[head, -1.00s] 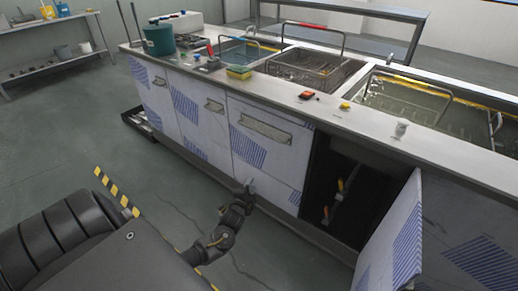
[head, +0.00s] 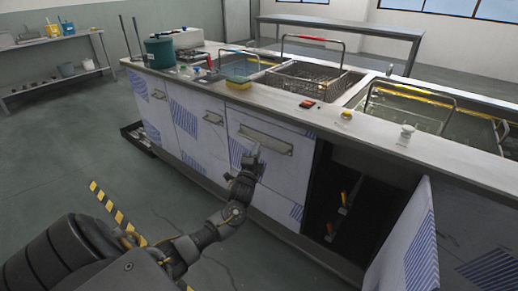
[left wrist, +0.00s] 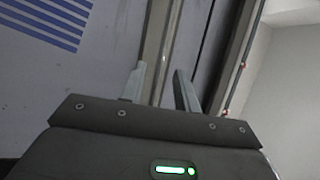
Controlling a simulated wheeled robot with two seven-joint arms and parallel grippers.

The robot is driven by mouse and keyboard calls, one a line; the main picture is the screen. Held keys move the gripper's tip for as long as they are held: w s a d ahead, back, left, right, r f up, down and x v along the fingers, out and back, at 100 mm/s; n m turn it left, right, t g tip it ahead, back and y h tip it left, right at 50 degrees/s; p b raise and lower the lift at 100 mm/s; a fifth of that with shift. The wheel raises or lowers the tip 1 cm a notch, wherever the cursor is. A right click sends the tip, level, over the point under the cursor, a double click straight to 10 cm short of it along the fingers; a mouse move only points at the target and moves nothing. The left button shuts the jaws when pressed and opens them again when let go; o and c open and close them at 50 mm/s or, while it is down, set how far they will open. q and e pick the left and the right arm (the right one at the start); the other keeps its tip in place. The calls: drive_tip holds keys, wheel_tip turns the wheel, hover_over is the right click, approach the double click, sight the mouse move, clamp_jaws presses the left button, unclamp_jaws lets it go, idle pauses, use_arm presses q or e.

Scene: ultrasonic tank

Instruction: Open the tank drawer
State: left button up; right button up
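The tank drawer (head: 256,177) is a pale front panel with blue stripes, flush with the counter front. Its long metal handle (head: 278,147) runs across its upper part. My left gripper (head: 254,149) is in front of the panel, at the handle's lower edge in the head view. In the left wrist view, its two fingers (left wrist: 161,88) are apart, and a pale bar, probably the handle (left wrist: 155,45), runs up between them. I cannot tell whether the fingers touch it. My right gripper is not in view.
An open cabinet door (head: 405,245) stands out at the right, beside a dark opening with orange-handled valves (head: 343,197). The counter (head: 310,120) holds wire baskets, a green bucket (head: 159,52) and small items. Floor in front of the drawer is clear apart from my arm.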

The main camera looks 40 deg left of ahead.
use_arm(q)
drive_tip(key=shift+x, duration=1.85)
clamp_jaws()
